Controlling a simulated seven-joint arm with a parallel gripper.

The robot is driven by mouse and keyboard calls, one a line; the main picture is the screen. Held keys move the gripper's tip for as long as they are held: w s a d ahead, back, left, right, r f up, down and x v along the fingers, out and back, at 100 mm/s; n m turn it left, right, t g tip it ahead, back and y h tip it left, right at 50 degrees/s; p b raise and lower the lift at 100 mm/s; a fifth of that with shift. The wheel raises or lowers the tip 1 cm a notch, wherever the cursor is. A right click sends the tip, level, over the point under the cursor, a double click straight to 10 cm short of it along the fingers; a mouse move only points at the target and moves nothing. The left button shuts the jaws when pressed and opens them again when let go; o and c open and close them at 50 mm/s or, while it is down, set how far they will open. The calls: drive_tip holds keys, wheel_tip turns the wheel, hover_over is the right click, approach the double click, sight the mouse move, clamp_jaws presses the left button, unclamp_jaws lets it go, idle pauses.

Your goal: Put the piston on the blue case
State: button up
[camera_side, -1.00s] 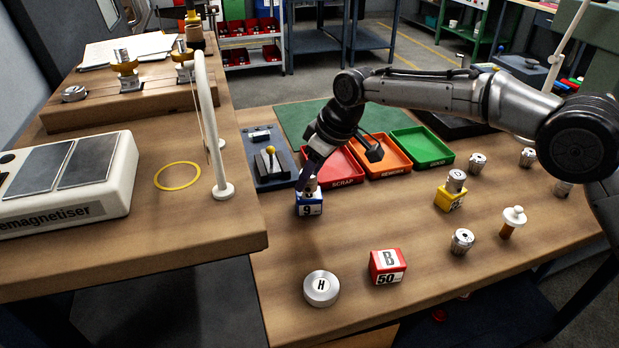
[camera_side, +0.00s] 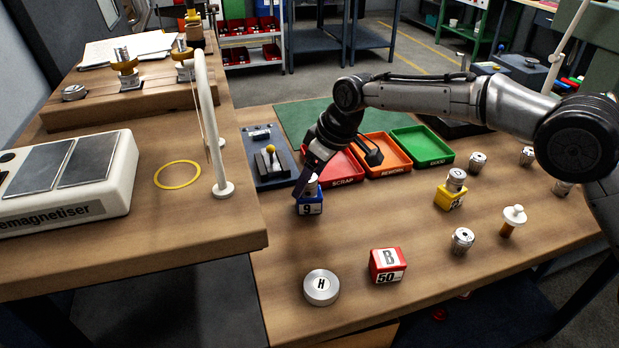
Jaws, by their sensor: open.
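The blue case (camera_side: 309,206), a small block marked 9, stands on the wooden bench near the trays. A silver cylindrical piece, seemingly the piston (camera_side: 313,186), sits upright on top of it, partly hidden by my gripper. My gripper (camera_side: 334,175) is open. Its dark left finger slants down beside the piston, covering its left side. The other finger is up to the right, clear of the piston. Whether the left finger touches the piston I cannot tell.
A yellow case (camera_side: 450,198) carries another silver cylinder. A red case (camera_side: 387,266), an H-marked disc (camera_side: 321,287) and loose silver cylinders (camera_side: 462,240) stand to the front and right. Red (camera_side: 340,172), orange (camera_side: 388,158) and green trays (camera_side: 424,148) lie behind. A raised bench is at left.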

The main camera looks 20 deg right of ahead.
drive_tip(key=v, duration=1.2)
drive_tip(key=shift+r, duration=0.1)
drive_tip(key=s+d+r+m+t+h, duration=0.15)
drive_tip(key=s+d+r, duration=0.25)
drive_tip(key=s+d, duration=0.45)
drive_tip(key=s+d+r+m, duration=0.3)
drive_tip(key=s+d, duration=0.4)
drive_tip(key=d, duration=0.3)
drive_tip(key=s+d+f+m, duration=0.1)
drive_tip(key=s+d+f, duration=0.2)
drive_tip(key=s, duration=0.4)
drive_tip(key=s+d+f+m+h, duration=0.1)
drive_tip(key=s+d+f, duration=0.2)
drive_tip(key=s, duration=0.4)
drive_tip(key=s+d+f+m, duration=0.1)
drive_tip(key=s+d+f, duration=0.2)
drive_tip(key=s, duration=0.4)
drive_tip(key=shift+s+d+f+m+t, duration=0.25)
drive_tip(key=shift+d+f+m+t, duration=0.1)
drive_tip(key=shift+d, duration=0.55)
drive_tip(key=shift+o, duration=0.3)
drive_tip(key=shift+r+h, duration=0.1)
drive_tip(key=shift+h, duration=0.15)
